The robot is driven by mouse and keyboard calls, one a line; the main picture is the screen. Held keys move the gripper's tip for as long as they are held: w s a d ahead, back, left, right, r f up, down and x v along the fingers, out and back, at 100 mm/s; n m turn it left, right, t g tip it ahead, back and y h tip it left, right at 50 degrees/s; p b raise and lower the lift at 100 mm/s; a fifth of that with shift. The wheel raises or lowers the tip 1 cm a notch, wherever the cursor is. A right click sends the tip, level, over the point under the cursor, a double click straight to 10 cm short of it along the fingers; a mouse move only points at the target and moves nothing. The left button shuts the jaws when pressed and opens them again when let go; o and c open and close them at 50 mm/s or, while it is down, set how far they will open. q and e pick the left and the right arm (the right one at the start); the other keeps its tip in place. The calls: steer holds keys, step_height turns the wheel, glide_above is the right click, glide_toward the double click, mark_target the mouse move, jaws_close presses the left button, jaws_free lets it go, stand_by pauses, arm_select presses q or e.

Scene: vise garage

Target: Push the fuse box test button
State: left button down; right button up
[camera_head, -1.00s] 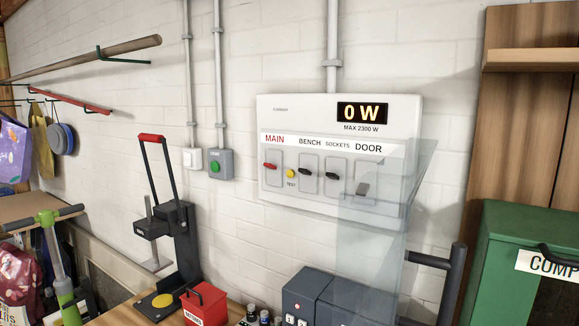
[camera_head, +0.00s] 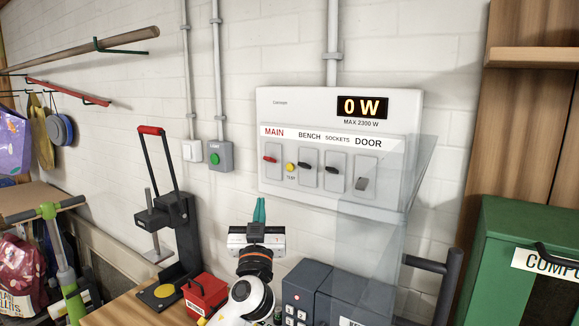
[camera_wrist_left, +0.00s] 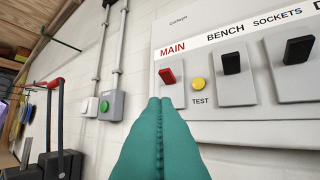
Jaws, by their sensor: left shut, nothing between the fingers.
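The white fuse box (camera_head: 300,105) is on the brick wall, its display reading 0 W. Its round yellow test button (camera_head: 290,167) sits between the red MAIN switch (camera_head: 270,158) and the black BENCH switch (camera_head: 304,166). My left gripper (camera_head: 259,210) is shut and empty, with teal fingers pointing up, below and left of the button in the head view. In the left wrist view the shut fingers (camera_wrist_left: 160,130) point toward the box, and the yellow button (camera_wrist_left: 200,84) shows just right of and above their tips. The fingers appear apart from the button. My right gripper is not in view.
A clear raised cover (camera_head: 385,240) juts from the box's right side. A grey box with a green button (camera_head: 215,158) is on the wall to the left. A black press (camera_head: 170,225), a red box (camera_head: 205,295) and dark grey units (camera_head: 310,285) stand below.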

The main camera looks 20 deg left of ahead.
mark_target(290, 167)
arm_select(q)
steer(key=shift+t, duration=0.8)
step_height(290, 167, up, 5)
steer(key=shift+w+r, duration=0.1)
steer(key=w+b, duration=0.1)
steer(key=w, duration=0.2)
steer(key=w+d+b, duration=0.1)
steer(key=w, duration=0.1)
steer(key=w+b, duration=0.1)
steer(key=w, duration=0.2)
steer(key=shift+w+d+b, duration=0.2)
steer(key=shift+w+b, duration=0.15)
stand_by(0.6)
stand_by(0.7)
